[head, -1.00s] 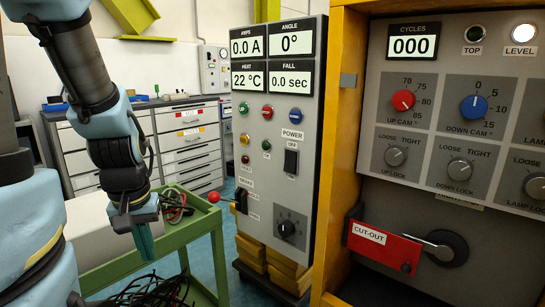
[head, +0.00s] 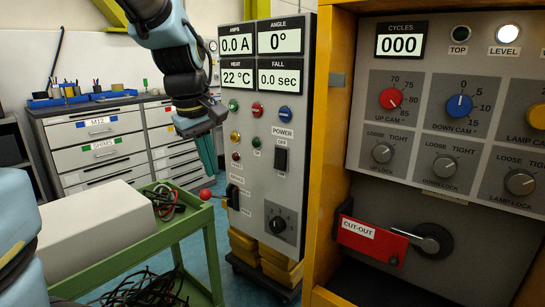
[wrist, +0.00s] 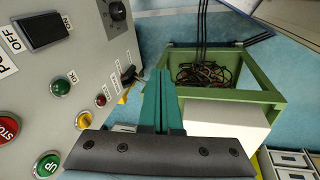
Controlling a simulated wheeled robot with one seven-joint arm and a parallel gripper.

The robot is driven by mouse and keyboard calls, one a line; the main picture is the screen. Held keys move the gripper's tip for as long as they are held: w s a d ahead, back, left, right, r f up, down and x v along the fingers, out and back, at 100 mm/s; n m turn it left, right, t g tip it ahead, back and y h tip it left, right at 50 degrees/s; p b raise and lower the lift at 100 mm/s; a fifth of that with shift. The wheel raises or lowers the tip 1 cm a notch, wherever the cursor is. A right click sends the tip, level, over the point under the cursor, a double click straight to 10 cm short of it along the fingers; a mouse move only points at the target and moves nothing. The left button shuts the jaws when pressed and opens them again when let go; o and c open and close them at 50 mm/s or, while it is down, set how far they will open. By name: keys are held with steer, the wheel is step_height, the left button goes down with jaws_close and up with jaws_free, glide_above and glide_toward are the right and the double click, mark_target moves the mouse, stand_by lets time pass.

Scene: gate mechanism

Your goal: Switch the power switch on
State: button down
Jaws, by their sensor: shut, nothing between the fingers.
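Which side of the rocker is pressed I cannot tell. My gripper (head: 208,165) is shut and empty, its teal fingers pointing down in front of the panel's left edge. It is to the left of the switch and apart from it. In the wrist view the shut fingers (wrist: 163,90) point toward the green cart, with the switch off to their left.
A red-knobbed lever (head: 206,194) sticks out of the panel's left side, below my fingers. A green cart (head: 185,232) with cables stands at the left. A yellow-framed cabinet (head: 334,140) with a red CUT-OUT handle (head: 372,238) stands at the right.

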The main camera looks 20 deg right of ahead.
mark_target(280, 159)
steer(key=s+d+r+n+h, duration=0.1)
steer(key=s+d+r+n, duration=0.1)
steer(key=d+r, duration=0.6)
steer(key=shift+s+r+p, duration=0.3)
steer(key=shift+s, duration=0.25)
steer(key=shift+d, duration=0.1)
steer(key=w+d+f+p, duration=0.1)
steer(key=d+f, duration=0.1)
steer(key=f, duration=0.1)
steer(key=w+d+f+p, duration=0.1)
steer(key=d+f, duration=0.1)
steer(key=f, duration=0.1)
steer(key=w+d+f, duration=0.1)
steer(key=d+f, duration=0.1)
steer(key=f, duration=0.2)
steer(key=shift+w+d+p, duration=0.1)
steer(key=shift+w+p, duration=0.15)
steer(key=shift+p, duration=0.15)
steer(key=shift+f, duration=0.1)
